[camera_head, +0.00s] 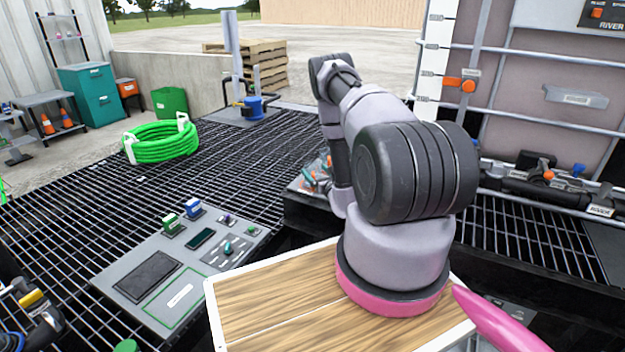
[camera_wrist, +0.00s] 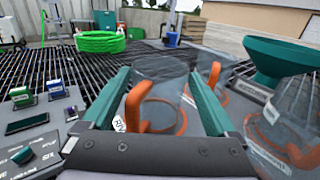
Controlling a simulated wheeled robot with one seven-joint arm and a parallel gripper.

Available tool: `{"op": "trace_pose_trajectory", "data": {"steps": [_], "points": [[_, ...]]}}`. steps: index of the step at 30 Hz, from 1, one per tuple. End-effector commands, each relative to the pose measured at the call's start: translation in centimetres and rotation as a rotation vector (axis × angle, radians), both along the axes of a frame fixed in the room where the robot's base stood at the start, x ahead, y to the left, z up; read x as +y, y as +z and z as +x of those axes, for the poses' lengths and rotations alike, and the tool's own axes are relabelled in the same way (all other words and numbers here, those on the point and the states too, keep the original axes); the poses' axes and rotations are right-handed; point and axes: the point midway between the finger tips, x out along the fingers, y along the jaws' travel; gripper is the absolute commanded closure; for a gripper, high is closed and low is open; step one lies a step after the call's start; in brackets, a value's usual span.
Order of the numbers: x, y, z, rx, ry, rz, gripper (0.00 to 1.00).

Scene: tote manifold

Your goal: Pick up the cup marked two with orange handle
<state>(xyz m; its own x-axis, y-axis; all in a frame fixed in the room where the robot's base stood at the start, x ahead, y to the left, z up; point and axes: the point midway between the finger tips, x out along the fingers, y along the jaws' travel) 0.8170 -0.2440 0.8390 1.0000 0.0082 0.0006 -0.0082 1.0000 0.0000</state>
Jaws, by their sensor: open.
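My gripper (camera_wrist: 158,78) shows in the wrist view with its two teal fingers apart. A clear cup with an orange handle (camera_wrist: 137,107) stands between or just beyond the fingers; I cannot tell whether they touch it. A second orange handle (camera_wrist: 214,76) shows just right of the right finger, on another clear cup. A third clear cup (camera_wrist: 285,112) with an orange handle stands at the right edge. No number is readable on any cup, so I cannot tell which is marked two. In the head view my arm hides the gripper and most of that tray area.
A green funnel (camera_wrist: 280,58) stands behind the right-hand cup. A grey panel (camera_head: 195,262) with small blocks lies left of the arm. A wooden-topped board (camera_head: 270,300) is in front. A coiled green hose (camera_head: 160,142) lies on the grating. A pipe rack stands at the right.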

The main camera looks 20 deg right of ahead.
Motion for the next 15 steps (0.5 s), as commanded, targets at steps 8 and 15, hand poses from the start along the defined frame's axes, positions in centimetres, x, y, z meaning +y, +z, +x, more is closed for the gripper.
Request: {"op": "trace_pose_trajectory", "data": {"steps": [8, 15], "points": [[0.0, 0.0, 2.2, 0.0, -0.001, 0.0, 0.07], [0.0, 0.0, 2.1, 0.0, 0.0, 0.0, 0.42]]}}
